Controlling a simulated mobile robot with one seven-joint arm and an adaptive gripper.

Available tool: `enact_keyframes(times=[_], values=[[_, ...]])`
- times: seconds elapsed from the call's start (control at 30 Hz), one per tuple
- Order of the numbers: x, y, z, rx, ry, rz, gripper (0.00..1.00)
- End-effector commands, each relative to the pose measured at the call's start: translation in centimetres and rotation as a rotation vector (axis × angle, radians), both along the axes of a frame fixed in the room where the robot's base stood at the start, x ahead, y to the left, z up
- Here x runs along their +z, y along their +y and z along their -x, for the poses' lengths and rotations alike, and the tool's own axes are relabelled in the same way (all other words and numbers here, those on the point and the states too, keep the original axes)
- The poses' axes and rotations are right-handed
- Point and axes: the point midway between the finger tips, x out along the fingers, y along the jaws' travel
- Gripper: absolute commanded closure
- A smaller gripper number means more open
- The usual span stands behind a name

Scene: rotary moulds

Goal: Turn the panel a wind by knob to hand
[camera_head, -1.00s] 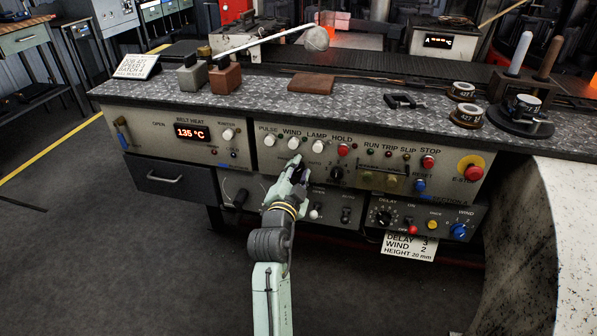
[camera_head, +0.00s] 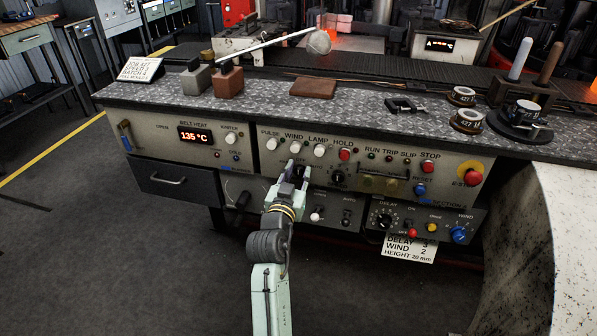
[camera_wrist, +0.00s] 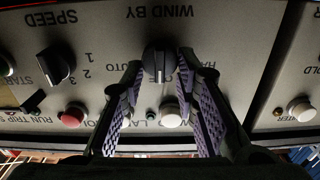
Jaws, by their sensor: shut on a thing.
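The WIND BY knob (camera_wrist: 159,61) is black and round with a raised grip and a white pointer line. It sits on the grey control panel (camera_head: 260,160), which appears upside down in the wrist view. There its pointer points straight down the picture, between the AUTO label on the left and the partly hidden HAND label on the right. My gripper (camera_head: 297,171) is at the panel, below the row of white buttons. In the wrist view its fingers (camera_wrist: 160,62) stand on either side of the knob, shut on it. The fingers hide part of the labels.
The SPEED knob (camera_wrist: 54,66) is to the left in the wrist view. White buttons (camera_wrist: 170,115) and a red button (camera_wrist: 73,115) lie close to the fingers. A red E-stop (camera_head: 474,177) is at the panel's right. The benchtop (camera_head: 250,98) overhangs the panel.

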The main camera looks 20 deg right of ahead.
Motion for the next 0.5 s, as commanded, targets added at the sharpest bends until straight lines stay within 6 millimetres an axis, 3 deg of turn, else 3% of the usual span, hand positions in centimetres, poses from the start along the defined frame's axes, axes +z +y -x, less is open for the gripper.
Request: enact_keyframes(times=[0.5], values=[[-0.06,0.36,-0.23,-0.001,0.276,0.399,1.0]])
